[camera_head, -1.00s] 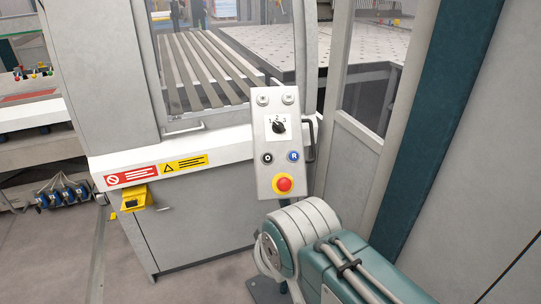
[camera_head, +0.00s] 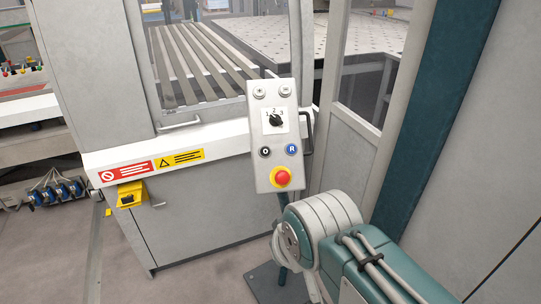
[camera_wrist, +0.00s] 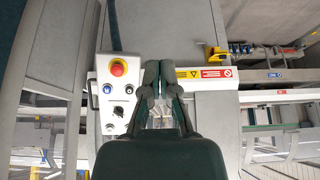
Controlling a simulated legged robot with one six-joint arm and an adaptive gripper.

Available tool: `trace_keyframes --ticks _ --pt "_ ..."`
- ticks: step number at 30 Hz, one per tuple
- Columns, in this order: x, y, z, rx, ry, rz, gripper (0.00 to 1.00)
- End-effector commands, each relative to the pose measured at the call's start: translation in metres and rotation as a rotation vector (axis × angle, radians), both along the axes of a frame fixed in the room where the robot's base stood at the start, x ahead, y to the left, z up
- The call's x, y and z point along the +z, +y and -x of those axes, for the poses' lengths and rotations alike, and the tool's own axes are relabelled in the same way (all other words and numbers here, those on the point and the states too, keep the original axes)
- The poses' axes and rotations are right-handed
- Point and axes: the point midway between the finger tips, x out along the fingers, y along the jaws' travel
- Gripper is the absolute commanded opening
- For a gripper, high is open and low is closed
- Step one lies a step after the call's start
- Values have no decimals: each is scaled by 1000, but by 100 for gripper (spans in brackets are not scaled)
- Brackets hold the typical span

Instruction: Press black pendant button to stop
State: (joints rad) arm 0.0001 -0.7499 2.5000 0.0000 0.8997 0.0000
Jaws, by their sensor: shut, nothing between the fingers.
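The grey pendant panel (camera_head: 258,180) stands upright in front of the machine in the head view. Its black button (camera_head: 265,152), marked O, is at the left below the selector switch. It also shows in the wrist view (camera_wrist: 126,88), where the scene appears upside down, at the right of the blue button. My gripper (camera_wrist: 159,66) is shut and empty in the wrist view. Its fingertips appear to the right of the pendant in that picture; I cannot tell the gap in depth. In the head view only my arm shows, and the gripper is hidden.
On the pendant are a blue R button (camera_head: 291,149), a selector switch (camera_head: 276,120) and a red emergency stop (camera_head: 282,178) on yellow. A black handle (camera_head: 308,132) sits beside it. The machine cabinet (camera_head: 190,220) is behind; a yellow foot-switch-like box (camera_head: 131,194) is on its front.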

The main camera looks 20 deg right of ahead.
Motion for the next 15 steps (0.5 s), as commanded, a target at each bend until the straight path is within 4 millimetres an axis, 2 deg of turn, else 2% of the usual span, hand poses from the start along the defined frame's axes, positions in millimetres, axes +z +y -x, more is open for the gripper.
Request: trace_keyframes --ticks 2,5,15 --pt "-1 0 -4 -1 -7 0 0" --pt "-4 -2 -23 -8 -50 -3 0" --pt "-24 -20 -139 -67 -382 -4 0"
